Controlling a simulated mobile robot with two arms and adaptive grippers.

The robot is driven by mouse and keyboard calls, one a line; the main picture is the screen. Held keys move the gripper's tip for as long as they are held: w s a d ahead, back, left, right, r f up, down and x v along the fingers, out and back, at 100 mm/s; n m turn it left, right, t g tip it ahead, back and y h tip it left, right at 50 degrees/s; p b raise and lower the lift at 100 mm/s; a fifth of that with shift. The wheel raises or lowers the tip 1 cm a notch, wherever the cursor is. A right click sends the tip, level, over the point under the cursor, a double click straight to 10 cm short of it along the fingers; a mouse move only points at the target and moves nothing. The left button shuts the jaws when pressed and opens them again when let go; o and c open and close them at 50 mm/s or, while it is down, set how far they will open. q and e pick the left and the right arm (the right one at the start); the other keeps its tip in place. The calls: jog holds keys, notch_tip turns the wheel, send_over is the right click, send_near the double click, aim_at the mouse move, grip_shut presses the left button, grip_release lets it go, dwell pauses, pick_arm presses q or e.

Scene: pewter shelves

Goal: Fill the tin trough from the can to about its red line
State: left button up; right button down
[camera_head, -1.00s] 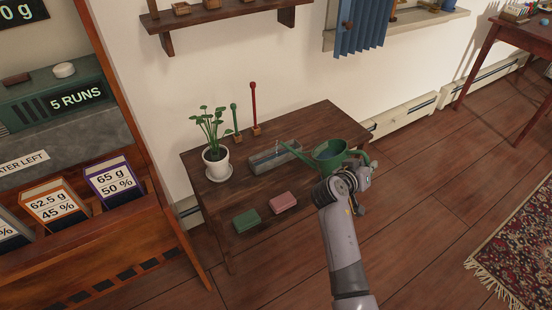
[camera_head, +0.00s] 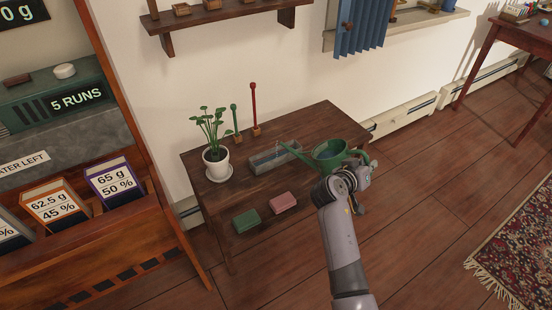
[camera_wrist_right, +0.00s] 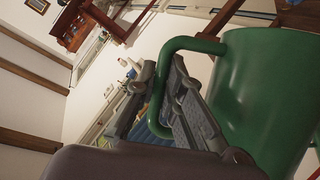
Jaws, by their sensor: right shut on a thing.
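The green watering can (camera_head: 331,152) is above the right part of the wooden table, its spout pointing left over the trough. My right gripper (camera_head: 357,176) is shut on the can's handle; in the right wrist view the handle (camera_wrist_right: 160,90) runs between the fingers beside the can's green body (camera_wrist_right: 270,95). The grey tin trough (camera_head: 264,162) stands on the table, left of the can. Its inside shows bluish grey, but I cannot make out the red line or the water level. My left gripper is not in view.
On the table (camera_head: 310,125) stand a potted plant (camera_head: 216,163) at left, a green post (camera_head: 235,122) and a red post (camera_head: 254,108) behind the trough. A green block (camera_head: 246,220) and a pink block (camera_head: 283,203) lie in front. A wooden shelf (camera_head: 220,15) hangs above.

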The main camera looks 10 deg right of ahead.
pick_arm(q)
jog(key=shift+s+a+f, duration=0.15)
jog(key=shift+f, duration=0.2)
pick_arm(e)
jog(key=shift+w+r, duration=0.15)
jog(key=shift+r, duration=0.4)
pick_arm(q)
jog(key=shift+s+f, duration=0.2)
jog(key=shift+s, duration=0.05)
pick_arm(e)
jog(key=shift+a+r, duration=0.1)
dwell(1.1)
pick_arm(q)
jog(key=shift+p, duration=0.4)
pick_arm(e)
jog(key=shift+r, duration=0.2)
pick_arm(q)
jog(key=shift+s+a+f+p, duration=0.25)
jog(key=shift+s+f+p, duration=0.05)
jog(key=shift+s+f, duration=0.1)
pick_arm(e)
jog(key=shift+w+a+r+n, duration=0.1)
jog(key=shift+r+n, duration=0.2)
jog(key=shift+r, duration=0.1)
